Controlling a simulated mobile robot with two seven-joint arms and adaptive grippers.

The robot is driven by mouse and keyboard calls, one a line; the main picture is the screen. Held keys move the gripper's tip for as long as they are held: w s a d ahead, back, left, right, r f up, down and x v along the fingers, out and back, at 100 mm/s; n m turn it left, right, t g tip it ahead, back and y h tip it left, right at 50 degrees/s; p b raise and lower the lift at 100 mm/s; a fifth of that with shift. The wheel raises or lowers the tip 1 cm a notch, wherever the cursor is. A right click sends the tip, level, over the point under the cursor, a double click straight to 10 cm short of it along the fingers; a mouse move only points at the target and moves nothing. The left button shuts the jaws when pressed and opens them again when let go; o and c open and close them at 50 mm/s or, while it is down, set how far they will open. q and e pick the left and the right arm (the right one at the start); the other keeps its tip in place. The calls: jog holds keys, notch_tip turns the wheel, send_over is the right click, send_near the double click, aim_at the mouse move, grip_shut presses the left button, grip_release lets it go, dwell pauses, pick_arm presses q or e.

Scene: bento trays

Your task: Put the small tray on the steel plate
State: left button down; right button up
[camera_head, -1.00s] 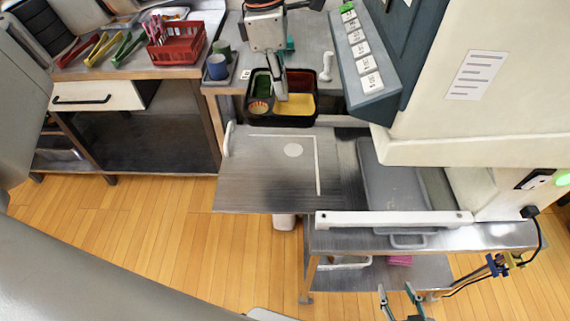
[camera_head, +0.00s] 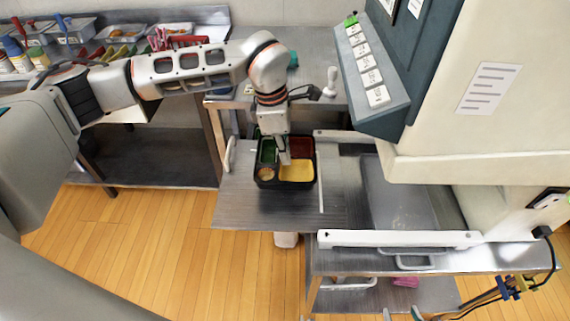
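The small tray (camera_head: 285,185) is black, with green, dark red and yellow compartments and a small round brown item in one of them. It is over the back part of the steel plate (camera_head: 240,208); I cannot tell whether it touches the plate. My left gripper (camera_head: 284,158) points down into the tray's middle and appears shut on its divider, though the fingertips are partly hidden. My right gripper (camera_head: 402,315) shows only its two fingertips at the bottom edge, spread apart and empty.
A white rail (camera_head: 398,239) and a grey pan (camera_head: 395,195) lie right of the plate. A big pale machine with a button panel (camera_head: 367,75) stands at the right. A back counter holds containers. A white-handled tool (camera_head: 331,82) stands behind the plate.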

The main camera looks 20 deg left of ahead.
pick_arm(q)
notch_tip(320, 180, down, 4)
jog(key=shift+r, duration=0.1)
jog(key=shift+f, duration=0.2)
jog(key=c, duration=2.3)
grip_release()
jog(key=shift+r, duration=0.1)
